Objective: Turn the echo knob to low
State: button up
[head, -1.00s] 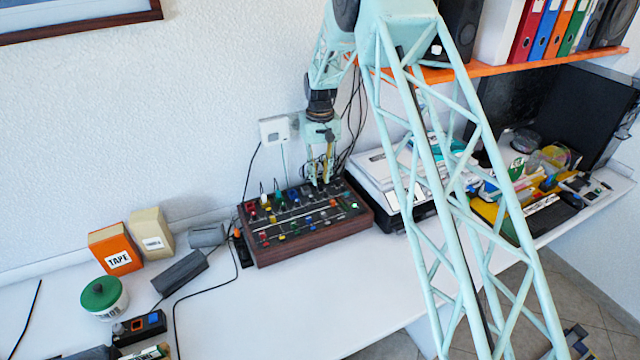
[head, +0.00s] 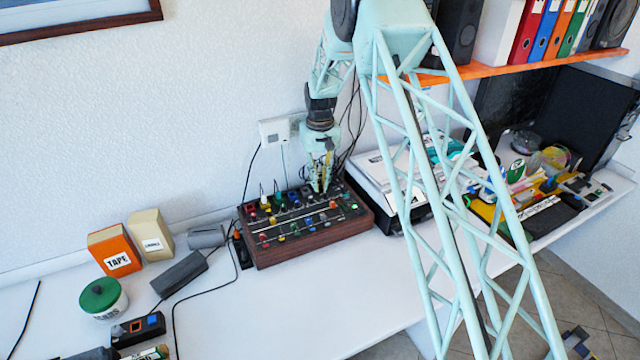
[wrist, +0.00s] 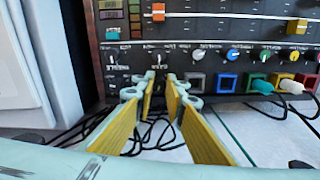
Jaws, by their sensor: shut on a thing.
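The mixer (head: 310,242) is a dark panel in a brown wooden case, with rows of knobs and coloured sliders. My gripper (head: 322,189) points down at its back right part. The labels are too small and turned around for me to read, so I cannot confirm which is the echo knob.
Loose cables run behind the mixer. A white machine (head: 385,170) stands right of it. The white desk (head: 300,310) is clear in front.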

aim_at(320, 186)
jog(key=shift+n+p, duration=0.7)
jog(key=shift+n, duration=1.5)
jog(key=o, duration=0.6)
jog(key=shift+c, duration=0.2)
jog(key=shift+r, duration=0.1)
notch_tip(320, 186, up, 12)
